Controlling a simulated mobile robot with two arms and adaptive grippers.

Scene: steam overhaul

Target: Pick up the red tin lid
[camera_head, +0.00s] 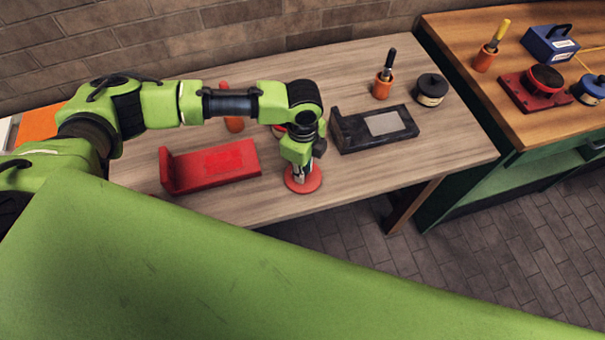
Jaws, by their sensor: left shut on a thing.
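The red tin lid (304,184) is a flat round red disc near the front edge of the light wooden table. My left gripper (299,174) points down over it and is shut on it, hiding its middle. I cannot tell whether the lid touches the table or is just above it. My right gripper is not in view.
A red L-shaped block (212,166) lies left of the lid, and a black one with a grey plate (374,128) lies to the right. An orange cup with a brush (383,84) and a dark tin (430,90) stand behind. A green workbench (500,125) adjoins at right.

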